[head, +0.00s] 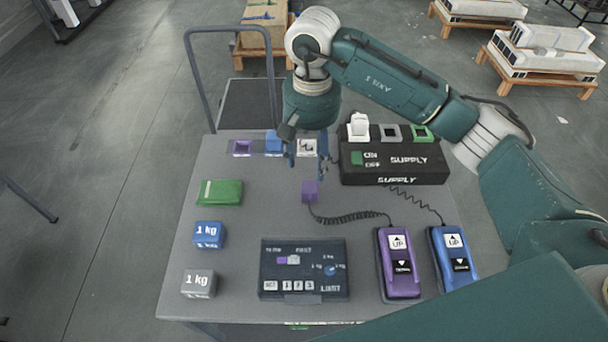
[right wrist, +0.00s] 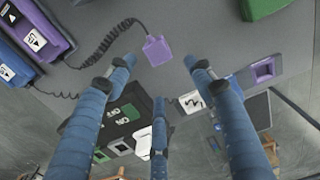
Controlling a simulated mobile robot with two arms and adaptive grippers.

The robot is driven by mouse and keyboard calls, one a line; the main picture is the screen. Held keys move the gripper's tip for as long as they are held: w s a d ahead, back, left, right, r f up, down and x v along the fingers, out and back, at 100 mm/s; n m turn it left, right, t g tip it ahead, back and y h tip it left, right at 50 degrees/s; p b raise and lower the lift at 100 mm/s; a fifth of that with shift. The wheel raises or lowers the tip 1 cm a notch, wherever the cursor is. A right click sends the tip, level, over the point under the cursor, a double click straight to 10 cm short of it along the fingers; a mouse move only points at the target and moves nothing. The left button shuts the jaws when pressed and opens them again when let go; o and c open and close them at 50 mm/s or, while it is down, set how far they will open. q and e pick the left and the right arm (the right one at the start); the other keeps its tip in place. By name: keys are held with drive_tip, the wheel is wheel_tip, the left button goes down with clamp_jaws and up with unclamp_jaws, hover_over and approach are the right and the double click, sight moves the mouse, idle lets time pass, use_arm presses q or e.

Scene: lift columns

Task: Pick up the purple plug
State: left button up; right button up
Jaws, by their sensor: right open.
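The purple plug (head: 310,191) lies on the grey table (head: 255,215), right of the table's middle. A coiled dark cord runs from it to the purple UP/DOWN handset (head: 401,285). My right gripper (head: 308,162) is open and empty, pointing down above the table just beyond the plug. In the right wrist view the plug (right wrist: 157,50) shows between two blue fingertips, apart from them, with a third finger below. I cannot tell the exact height between fingers and plug. My left gripper is not in view.
A black supply box (head: 365,170) stands at the back right. A blue handset (head: 461,285) lies beside the purple one. A dark control panel (head: 303,283) is at the front. A green block (head: 219,193), blue weight (head: 209,235) and grey weight (head: 199,283) stand left. Purple socket (head: 242,148) is behind.

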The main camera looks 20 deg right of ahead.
sight(310, 185)
drive_tip(key=f, duration=0.2)
drive_tip(key=f+p, duration=0.1)
drive_tip(key=shift+s+f, duration=0.35)
drive_tip(key=shift+f, duration=0.4)
wheel_tip(310, 185, down, 5)
drive_tip(key=shift+w+p, duration=0.1)
drive_tip(key=shift+p, duration=1.05)
drive_tip(key=shift+w+f, duration=0.1)
drive_tip(key=shift+f, duration=0.25)
drive_tip(key=shift+c, duration=0.8)
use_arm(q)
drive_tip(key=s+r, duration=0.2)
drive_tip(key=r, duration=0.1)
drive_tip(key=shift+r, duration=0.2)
use_arm(e)
drive_tip(key=c, duration=0.9)
